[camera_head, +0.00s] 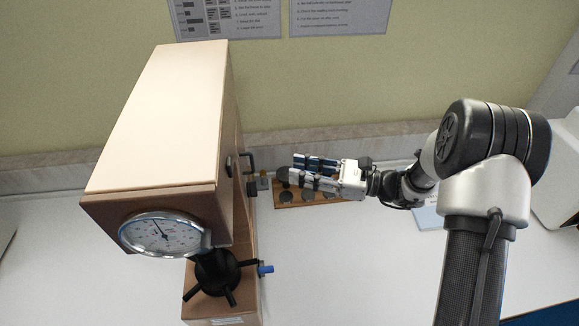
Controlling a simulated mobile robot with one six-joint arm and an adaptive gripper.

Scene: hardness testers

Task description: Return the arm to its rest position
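My gripper (296,170) is at the middle right of the tester. Its two fingers point left, with a gap between them and nothing seen in it. It is in front of a small wooden block (318,202) with dark round pieces, which it partly hides. My arm comes in from the lower right, bends at a large dark joint and reaches left over the table. The height of the gripper above the block is hard to tell.
A large brown hardness tester (160,125) with a dial (162,234) and a black handwheel (217,270) stands left of my gripper. A blue-and-white card (428,217) lies under my arm. A white machine (560,170) is at the right edge. The front middle of the white table (340,270) is clear.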

